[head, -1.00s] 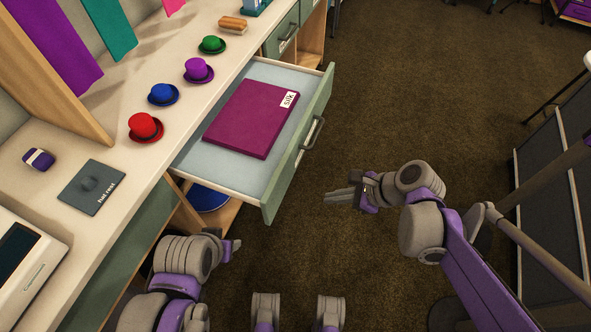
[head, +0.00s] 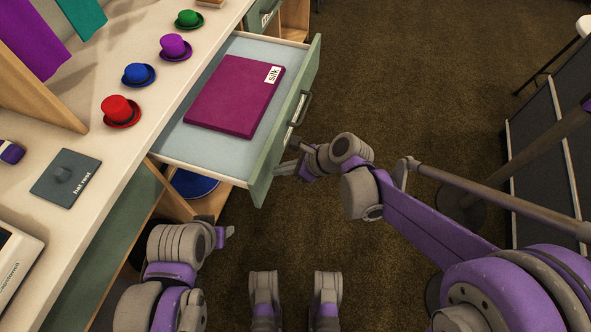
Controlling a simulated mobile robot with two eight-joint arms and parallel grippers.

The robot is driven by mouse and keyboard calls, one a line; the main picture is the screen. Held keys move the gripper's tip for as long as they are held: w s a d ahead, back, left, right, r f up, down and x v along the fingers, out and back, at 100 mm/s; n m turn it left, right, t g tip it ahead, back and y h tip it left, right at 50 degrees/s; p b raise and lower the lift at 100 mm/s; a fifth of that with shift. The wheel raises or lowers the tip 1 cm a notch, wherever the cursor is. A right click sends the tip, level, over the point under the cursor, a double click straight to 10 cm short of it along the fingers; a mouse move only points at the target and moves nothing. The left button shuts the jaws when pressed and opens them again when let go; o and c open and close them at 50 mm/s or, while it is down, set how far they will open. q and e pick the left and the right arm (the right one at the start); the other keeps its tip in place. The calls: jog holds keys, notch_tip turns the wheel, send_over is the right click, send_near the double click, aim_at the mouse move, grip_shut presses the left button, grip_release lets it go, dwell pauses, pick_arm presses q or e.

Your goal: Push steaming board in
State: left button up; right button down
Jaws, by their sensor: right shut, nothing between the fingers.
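My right gripper (head: 284,170) is shut and empty, low beside the outer face of the green front, below the handle. Whether it touches the front I cannot tell. My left gripper (head: 229,232) is low at the left, below the tray's near corner; its fingers are too small to read.
The counter (head: 110,165) carries red (head: 119,109), blue (head: 138,74), purple (head: 174,46) and green (head: 188,18) hats and a "hat rest" plate (head: 67,178). A blue round thing (head: 194,184) sits under the tray.

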aim_at(177, 141)
jog(key=shift+w+a, duration=0.15)
jog(key=shift+a, duration=0.2)
jog(key=w+a, duration=0.3)
jog(key=a, duration=0.6)
jog(key=w+a, duration=0.3)
jog(key=a, duration=0.6)
jog(key=w+a, duration=0.3)
jog(key=a, duration=0.6)
jog(key=shift+a+p, duration=0.2)
jog(key=shift+p, duration=0.2)
jog(key=shift+a+r, duration=0.1)
jog(key=shift+a, duration=0.1)
